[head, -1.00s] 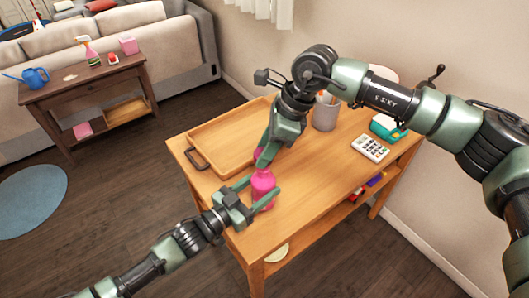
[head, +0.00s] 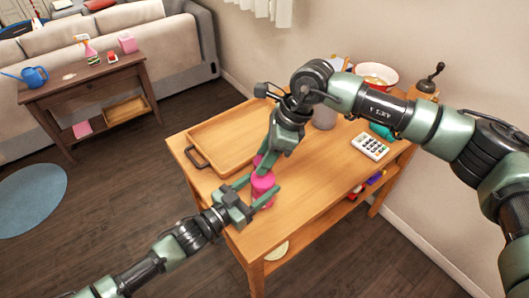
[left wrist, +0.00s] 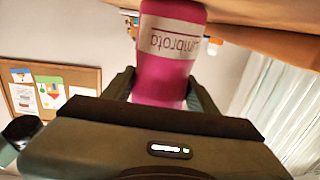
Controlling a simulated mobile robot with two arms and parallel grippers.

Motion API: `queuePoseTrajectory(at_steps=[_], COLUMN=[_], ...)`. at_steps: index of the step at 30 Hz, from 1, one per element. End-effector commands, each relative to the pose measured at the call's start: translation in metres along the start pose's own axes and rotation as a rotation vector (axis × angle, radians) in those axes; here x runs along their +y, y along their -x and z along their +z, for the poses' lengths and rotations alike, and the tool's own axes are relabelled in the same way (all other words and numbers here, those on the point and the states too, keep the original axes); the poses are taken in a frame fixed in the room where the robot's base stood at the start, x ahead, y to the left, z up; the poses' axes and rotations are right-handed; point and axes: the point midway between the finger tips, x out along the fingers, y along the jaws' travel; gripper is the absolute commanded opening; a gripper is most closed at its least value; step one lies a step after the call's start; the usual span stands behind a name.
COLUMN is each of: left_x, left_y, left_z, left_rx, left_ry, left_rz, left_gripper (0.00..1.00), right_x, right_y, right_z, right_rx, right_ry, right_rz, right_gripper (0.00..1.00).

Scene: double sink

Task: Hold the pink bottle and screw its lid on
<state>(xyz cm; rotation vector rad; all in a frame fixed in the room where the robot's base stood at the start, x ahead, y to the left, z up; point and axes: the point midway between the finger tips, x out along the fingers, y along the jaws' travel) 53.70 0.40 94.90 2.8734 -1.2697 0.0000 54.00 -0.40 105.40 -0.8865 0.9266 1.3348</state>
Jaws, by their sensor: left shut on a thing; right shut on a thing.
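The pink bottle (head: 262,188) stands upright at the near left part of the wooden table. My left gripper (head: 250,196) is shut around its body from the left. In the left wrist view the bottle (left wrist: 168,70), with its pale label, appears upside down between the left fingers. My right gripper (head: 267,161) points down over the bottle and is shut on the pink lid (head: 257,160). The lid is partly hidden by the fingers. I cannot tell whether it touches the bottle's neck.
A wooden tray (head: 228,141) with dark handles lies behind the bottle. A grey cup (head: 325,116), a white calculator (head: 370,146), a red-and-white bowl (head: 377,76) and a grinder (head: 429,80) stand toward the right. The table (head: 305,190) is bare right of the bottle.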

Motion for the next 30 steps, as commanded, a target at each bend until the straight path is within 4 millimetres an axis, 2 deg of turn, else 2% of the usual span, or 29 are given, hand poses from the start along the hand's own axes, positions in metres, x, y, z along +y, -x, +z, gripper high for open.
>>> queuePoseTrajectory(at_steps=[16, 30], left_x=[0.0000, 0.0000], left_y=[0.0001, 0.0001], left_z=[0.0004, 0.0004], left_rx=[-0.001, -0.001], left_ry=[0.000, 0.000], left_rz=[0.000, 0.000], left_gripper=[0.00, 0.00], right_x=[-0.0001, -0.0001], right_y=[-0.0007, -0.0093], right_z=[-0.0002, -0.0040], right_rx=[0.000, 0.001], right_ry=[0.000, 0.000], right_rz=[0.000, 0.000], right_gripper=[0.03, 0.03])
